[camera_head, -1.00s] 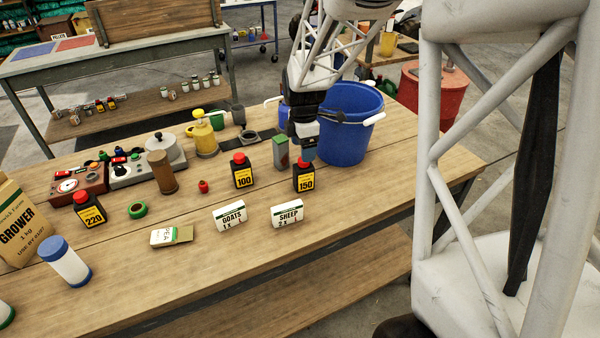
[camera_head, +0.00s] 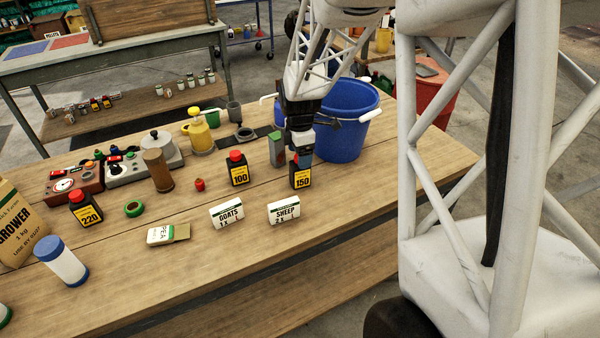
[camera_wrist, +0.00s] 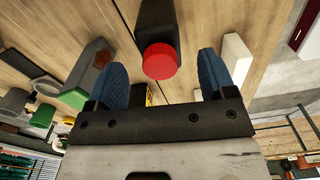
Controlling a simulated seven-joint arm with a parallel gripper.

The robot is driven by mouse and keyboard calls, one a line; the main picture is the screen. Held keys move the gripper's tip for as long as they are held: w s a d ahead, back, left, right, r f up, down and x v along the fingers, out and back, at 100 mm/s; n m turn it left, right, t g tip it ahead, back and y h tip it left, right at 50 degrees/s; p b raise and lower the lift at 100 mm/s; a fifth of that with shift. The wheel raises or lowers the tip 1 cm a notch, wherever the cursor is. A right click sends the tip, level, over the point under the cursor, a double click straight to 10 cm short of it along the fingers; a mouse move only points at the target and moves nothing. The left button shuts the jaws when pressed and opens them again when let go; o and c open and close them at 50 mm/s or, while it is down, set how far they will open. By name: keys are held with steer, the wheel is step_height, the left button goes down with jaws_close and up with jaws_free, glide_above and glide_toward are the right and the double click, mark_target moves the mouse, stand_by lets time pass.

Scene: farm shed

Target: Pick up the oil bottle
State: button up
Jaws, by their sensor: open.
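Three black bottles with red caps and yellow labels stand upright on the bench in the head view: "220" (camera_head: 85,211), "100" (camera_head: 238,171) and "150" (camera_head: 301,178). The task does not say which is the oil bottle. My gripper (camera_head: 301,156) points down over the "150" bottle and hides most of its cap. In the wrist view a black bottle's red cap (camera_wrist: 160,61) shows between my two open blue fingers, with space on both sides. That bottle's label is not readable there. Nothing is held.
A yellow can (camera_head: 200,134) is farther back. The bench's front left is partly clear.

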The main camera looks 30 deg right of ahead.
steer(key=shift+f, duration=2.1)
steer(key=shift+c, duration=0.2)
steer(key=c, duration=1.1)
steer(key=shift+r, duration=5)
